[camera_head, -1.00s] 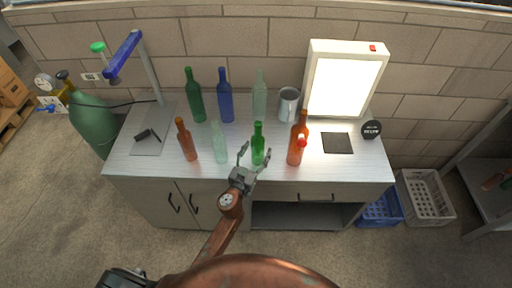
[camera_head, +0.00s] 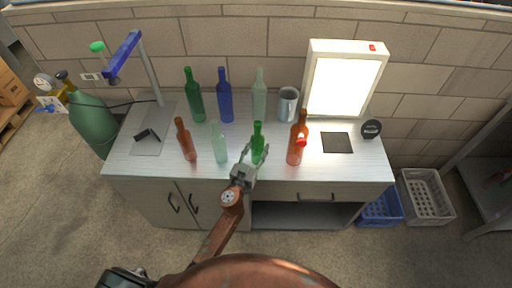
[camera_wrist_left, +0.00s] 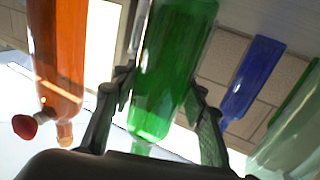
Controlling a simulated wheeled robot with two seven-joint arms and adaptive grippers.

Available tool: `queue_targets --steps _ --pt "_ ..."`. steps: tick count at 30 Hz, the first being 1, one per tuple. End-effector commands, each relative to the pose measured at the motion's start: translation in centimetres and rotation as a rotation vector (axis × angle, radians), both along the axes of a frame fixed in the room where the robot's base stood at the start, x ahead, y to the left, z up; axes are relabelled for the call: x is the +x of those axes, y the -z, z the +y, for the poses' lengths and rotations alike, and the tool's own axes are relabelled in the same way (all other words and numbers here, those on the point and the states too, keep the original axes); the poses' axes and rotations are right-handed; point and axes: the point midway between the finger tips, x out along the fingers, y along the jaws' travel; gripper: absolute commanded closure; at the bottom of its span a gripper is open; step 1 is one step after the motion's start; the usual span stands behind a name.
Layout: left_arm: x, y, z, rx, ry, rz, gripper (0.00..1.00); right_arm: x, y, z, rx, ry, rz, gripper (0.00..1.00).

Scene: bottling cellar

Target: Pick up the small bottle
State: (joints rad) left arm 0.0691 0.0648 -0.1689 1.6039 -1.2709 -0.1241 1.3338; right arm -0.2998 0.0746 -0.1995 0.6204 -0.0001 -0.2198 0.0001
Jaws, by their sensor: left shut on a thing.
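A small green bottle (camera_head: 258,142) stands upright near the front middle of the workbench. My left gripper (camera_head: 253,155) is at the bottle from the front, with its fingers on either side of it and shut on it. In the left wrist view the green bottle (camera_wrist_left: 172,70) fills the space between the two dark fingers (camera_wrist_left: 155,120). The bottle appears to be still on the bench top. My right gripper cannot be made out.
An orange bottle (camera_head: 296,150) with a red piece stands close right. A pale bottle (camera_head: 219,148) and a brown bottle (camera_head: 187,145) stand left. Behind are a taller green bottle (camera_head: 195,103), a blue bottle (camera_head: 226,105), a clear bottle (camera_head: 259,102) and a mug (camera_head: 287,106). A lit panel (camera_head: 342,85) stands back right.

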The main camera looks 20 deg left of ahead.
Motion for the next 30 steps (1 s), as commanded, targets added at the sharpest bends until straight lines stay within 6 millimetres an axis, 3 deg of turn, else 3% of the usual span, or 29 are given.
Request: queue_targets --steps 6,17,25,30 --pt "0.0 -0.1 0.0 0.000 0.000 -0.001 0.94 -0.1 0.0 -0.4 -0.004 -0.002 0.002 0.29" --pt "0.0 -0.8 -0.1 0.001 0.001 -0.003 0.94 0.0 -0.6 -0.8 -0.008 -0.003 0.000 0.29" --pt "-0.1 -4.2 0.0 0.003 0.002 -0.005 0.94 0.7 -3.2 -0.7 -0.008 -0.003 -0.012 0.29" --pt "-3.1 -8.0 1.4 0.003 0.001 -0.005 0.94 1.4 -5.9 -0.7 -0.007 -0.003 -0.023 0.29"
